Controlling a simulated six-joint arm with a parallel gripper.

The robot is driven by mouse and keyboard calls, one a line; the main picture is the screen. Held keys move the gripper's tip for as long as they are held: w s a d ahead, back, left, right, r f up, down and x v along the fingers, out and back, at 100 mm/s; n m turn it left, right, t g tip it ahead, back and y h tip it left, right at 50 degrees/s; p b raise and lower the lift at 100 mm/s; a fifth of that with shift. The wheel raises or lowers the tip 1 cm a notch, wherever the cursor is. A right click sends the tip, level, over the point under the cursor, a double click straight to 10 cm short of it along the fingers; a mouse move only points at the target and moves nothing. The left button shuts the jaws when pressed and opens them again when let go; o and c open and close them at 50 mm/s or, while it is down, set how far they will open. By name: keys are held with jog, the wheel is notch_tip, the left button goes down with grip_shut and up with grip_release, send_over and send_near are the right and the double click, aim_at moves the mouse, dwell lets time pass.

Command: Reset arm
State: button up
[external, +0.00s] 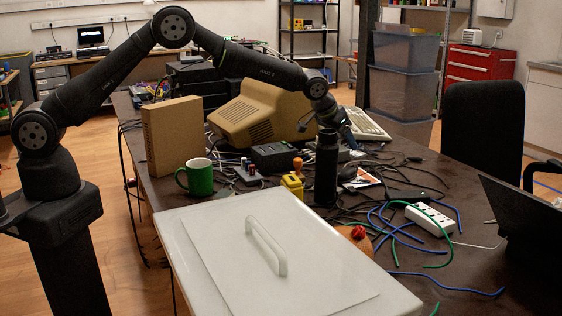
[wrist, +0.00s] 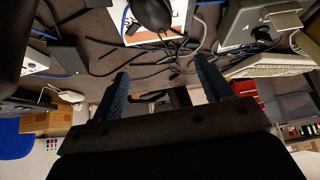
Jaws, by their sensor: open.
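The black mouse (external: 347,172) lies on the dark table among cables, right of a black upright cylinder. In the wrist view the mouse (wrist: 151,12) is at the top edge, partly cut off. My gripper (external: 347,139) is above the table, behind the cylinder, apart from the mouse. Its blue fingers (wrist: 158,68) are spread with nothing between them.
The black cylinder (external: 325,170) stands close to the mouse. A beige monitor (external: 262,112) and keyboard (external: 366,124) are behind. A green mug (external: 197,178), cardboard box (external: 172,138), white power strip (external: 430,219) and large white lidded box (external: 200,245) are around. Loose cables cover the right side.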

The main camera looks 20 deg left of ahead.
aim_at(347, 168)
jog(key=f, duration=0.6)
jog(key=w+d+f, duration=0.1)
jog(key=f, duration=0.2)
jog(key=shift+w+f, duration=0.1)
jog(key=shift+f, duration=0.2)
jog(key=shift+w+d+r, duration=0.1)
jog(key=shift+r, duration=0.1)
notch_tip(347, 168, up, 20)
jog(key=s+d+m, duration=0.1)
jog(key=s+d, duration=0.1)
jog(key=s, duration=1.5)
jog(key=s+d+m+g+h, duration=0.1)
jog(key=s+d+m, duration=0.1)
jog(key=s, duration=1.6)
jog(key=shift+s+r, duration=0.25)
jog(key=shift+s, duration=0.05)
